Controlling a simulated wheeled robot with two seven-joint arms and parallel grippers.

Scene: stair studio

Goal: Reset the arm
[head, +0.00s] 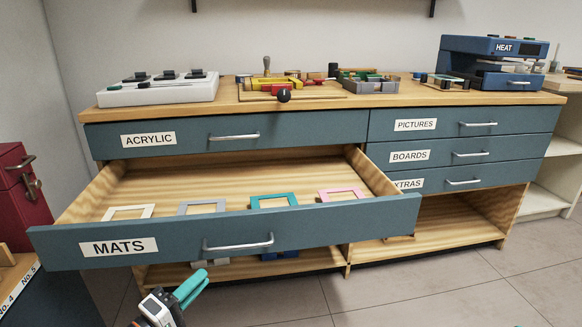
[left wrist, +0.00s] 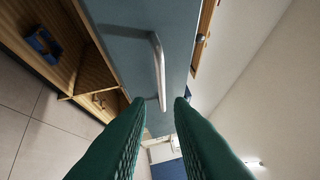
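My left gripper (head: 194,284), with teal fingers, is low in front of the open MATS drawer (head: 330,226), below its silver handle (head: 238,243). In the left wrist view the two fingers (left wrist: 160,101) are apart with nothing between their tips. The drawer handle (left wrist: 158,70) shows beyond them, on the blue drawer front (left wrist: 122,35), and is not gripped.
The MATS drawer is pulled out and holds white, grey, teal (head: 273,201) and pink (head: 341,195) frames. The ACRYLIC drawer (head: 185,138) above is shut. A red cabinet (head: 18,200) stands at the left. Open floor (head: 440,285) lies at the right.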

